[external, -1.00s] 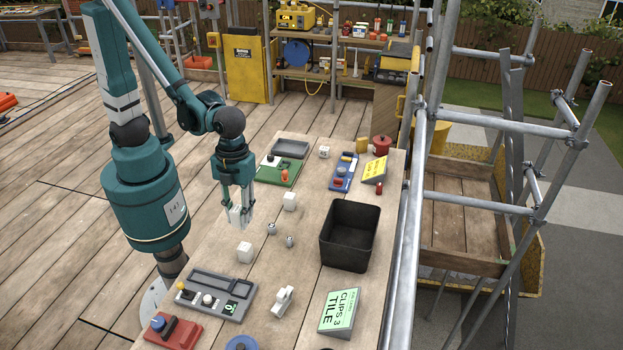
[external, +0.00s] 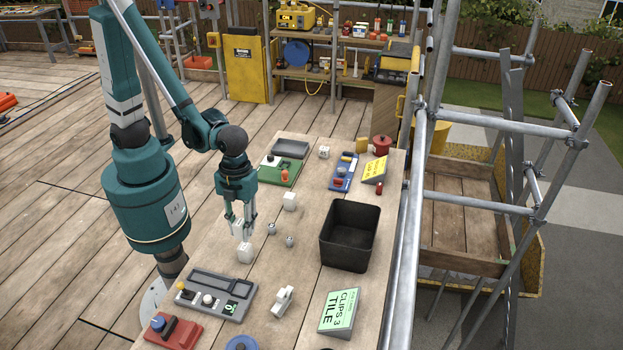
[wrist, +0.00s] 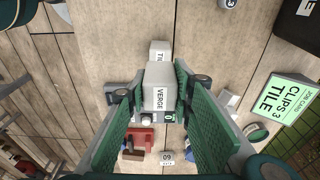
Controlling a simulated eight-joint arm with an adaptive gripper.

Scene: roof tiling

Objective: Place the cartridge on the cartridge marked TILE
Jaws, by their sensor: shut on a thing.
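My gripper (external: 241,232) is shut on a white block-shaped cartridge (wrist: 160,88), whose face reads VERGE in the wrist view. A second white cartridge (external: 245,254) stands on the wooden table. It also shows in the wrist view (wrist: 159,47), lettered TILE and partly hidden behind the held cartridge. The held cartridge is just above and behind the TILE cartridge in the external view. I cannot tell whether they touch.
Another white block (external: 289,201) stands farther back. Two small grey cylinders (external: 272,229) are to the right. A black bin (external: 349,240), a green job card (external: 339,312), a grey panel (external: 216,294) and a white clip-like piece (external: 283,300) lie around the table.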

